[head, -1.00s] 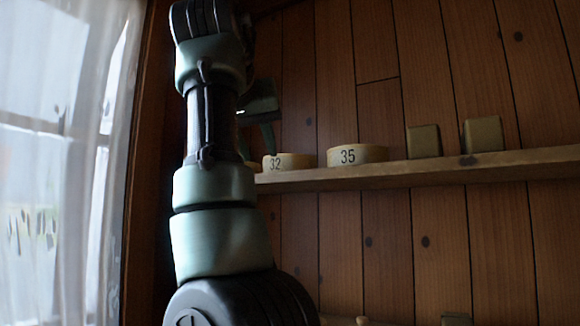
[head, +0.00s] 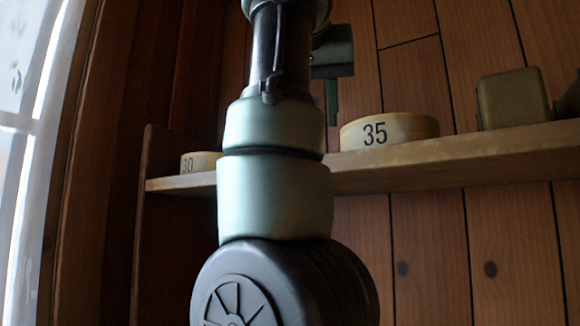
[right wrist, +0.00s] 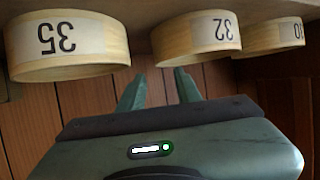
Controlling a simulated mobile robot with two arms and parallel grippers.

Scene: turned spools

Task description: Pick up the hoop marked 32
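The hoop marked 32 (right wrist: 200,42) is a pale wooden ring with a white label. In the right wrist view it shows upside down at top centre, by the shelf. In the head view it is hidden behind my arm. My right gripper (right wrist: 160,88) is open and empty, its two green fingers apart and pointing towards the hoop's side, not visibly touching it. In the head view, part of this gripper (head: 331,95) shows beside the arm, above the shelf. My left gripper is in neither view.
The hoop marked 35 (head: 390,130) and the hoop marked 30 (head: 200,162) stand on the wooden shelf (head: 440,156), on either side of my arm. An olive block (head: 513,98) sits farther right. A plank wall is behind; a curtained window (head: 30,110) is at left.

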